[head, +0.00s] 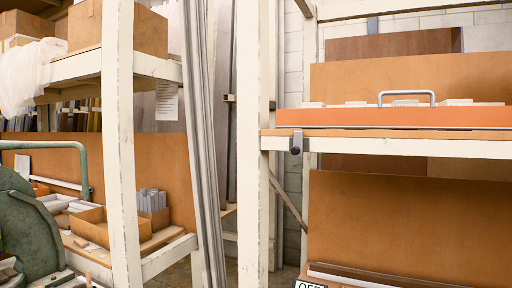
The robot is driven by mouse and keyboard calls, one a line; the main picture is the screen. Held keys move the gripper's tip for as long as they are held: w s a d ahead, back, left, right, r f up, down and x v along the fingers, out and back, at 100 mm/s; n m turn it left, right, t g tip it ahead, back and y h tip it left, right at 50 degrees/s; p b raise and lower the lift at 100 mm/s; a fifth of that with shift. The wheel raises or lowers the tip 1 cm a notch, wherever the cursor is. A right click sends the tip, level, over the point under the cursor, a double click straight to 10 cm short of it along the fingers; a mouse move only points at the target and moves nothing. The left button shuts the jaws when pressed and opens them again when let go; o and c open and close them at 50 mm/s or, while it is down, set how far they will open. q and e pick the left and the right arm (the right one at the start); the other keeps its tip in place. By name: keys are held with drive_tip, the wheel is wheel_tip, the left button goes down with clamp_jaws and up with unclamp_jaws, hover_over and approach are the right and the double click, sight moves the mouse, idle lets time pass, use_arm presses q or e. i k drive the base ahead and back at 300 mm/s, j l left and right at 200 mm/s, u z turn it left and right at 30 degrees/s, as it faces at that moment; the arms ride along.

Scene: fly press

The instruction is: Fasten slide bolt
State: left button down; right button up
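No thing in the head view is clearly a slide bolt. A small dark grey metal fitting (296,144) with a round end sits on the front edge of the right shelf, near its left end. It is too small to tell whether it is a bolt or in what position it stands. Neither my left gripper nor my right gripper is in view.
A green machine (27,235) stands at lower left. White-framed shelving (123,150) carries cardboard boxes (137,28). Long grey bars (203,140) lean between the racks. An orange tray (365,117) with a grey handle (406,93) lies on the right shelf.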

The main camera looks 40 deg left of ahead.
sight(297, 150)
drive_tip(key=u, duration=1.15)
